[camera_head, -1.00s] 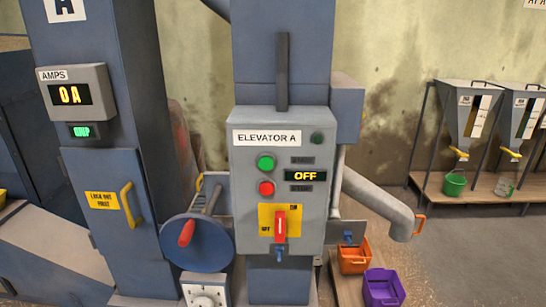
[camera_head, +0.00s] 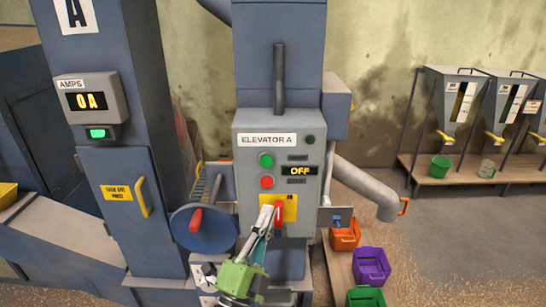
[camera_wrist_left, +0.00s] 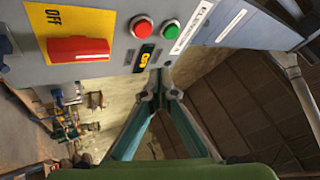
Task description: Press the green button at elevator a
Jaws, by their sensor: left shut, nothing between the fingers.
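The grey Elevator A panel (camera_head: 243,195) stands in the middle of the head view. Its round green button (camera_head: 266,160) is at upper left, above a red button (camera_head: 267,181). The display (camera_head: 299,171) reads OFF. My left gripper (camera_head: 270,208) is shut and empty, in front of the panel's lower part, below both buttons. It overlaps the yellow switch plate beside the red switch handle (camera_head: 278,212); contact cannot be told. In the left wrist view the green button (camera_wrist_left: 171,31) lies above the closed fingertips, apart from them. My right gripper is not in view.
A blue wheel (camera_head: 203,228) with a red handle is left of the panel. A grey pipe (camera_head: 365,187) slopes down at its right, above orange (camera_head: 345,236) and purple (camera_head: 371,266) bins. An ammeter (camera_head: 91,99) reading 0A is at left.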

